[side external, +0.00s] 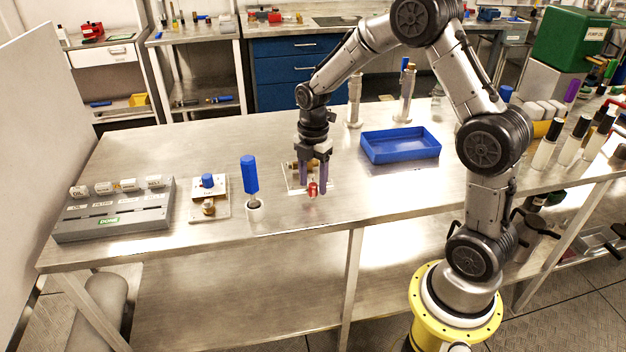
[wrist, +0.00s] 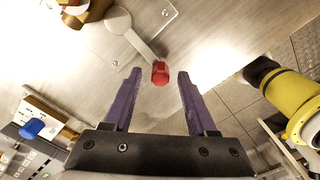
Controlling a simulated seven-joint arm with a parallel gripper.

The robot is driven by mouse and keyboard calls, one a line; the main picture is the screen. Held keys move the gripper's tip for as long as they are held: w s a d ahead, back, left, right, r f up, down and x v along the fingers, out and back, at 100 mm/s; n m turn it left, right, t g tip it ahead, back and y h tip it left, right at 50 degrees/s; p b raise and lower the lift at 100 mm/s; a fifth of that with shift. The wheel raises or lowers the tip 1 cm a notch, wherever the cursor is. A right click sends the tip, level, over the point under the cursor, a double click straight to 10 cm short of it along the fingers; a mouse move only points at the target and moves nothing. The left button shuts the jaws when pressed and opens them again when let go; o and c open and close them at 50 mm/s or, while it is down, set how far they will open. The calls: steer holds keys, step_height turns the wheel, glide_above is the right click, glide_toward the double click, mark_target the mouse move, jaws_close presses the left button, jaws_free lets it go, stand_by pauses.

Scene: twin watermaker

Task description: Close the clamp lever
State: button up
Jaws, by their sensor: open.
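The clamp lever shows in the wrist view as a pale metal arm (wrist: 138,42) with a red knob (wrist: 160,73) at its end. It swings out from a round pivot by a brass fitting (wrist: 78,12) on a metal plate. In the side view the red knob (side external: 312,189) shows at my gripper's fingers, with the brass fitting partly hidden behind them. My gripper (side external: 313,192) points down over the table, its purple fingers open. In the wrist view the knob appears between and slightly beyond the fingertips (wrist: 160,75); I cannot tell whether either finger touches it.
A blue-handled tool (side external: 250,175) stands upright left of my gripper. Farther left are a small plate with a blue knob (side external: 208,181) and a grey labelled rack (side external: 115,212). A blue tray (side external: 400,146) lies to the right. The table's front edge is close.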

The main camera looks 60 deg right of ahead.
steer(key=shift+r, duration=0.1)
step_height(320, 180, up, 14)
stand_by(0.5)
steer(key=s+a+r+m+t, duration=0.2)
steer(key=s+a+r+t, duration=0.2)
steer(key=s+a+r, duration=0.6)
steer(key=s+f+m+t, duration=0.1)
steer(key=s+f+m, duration=0.6)
steer(key=s+m, duration=0.5)
steer(key=m, duration=0.3)
steer(key=shift+a+f+t, duration=0.15)
steer(key=shift+t, duration=0.15)
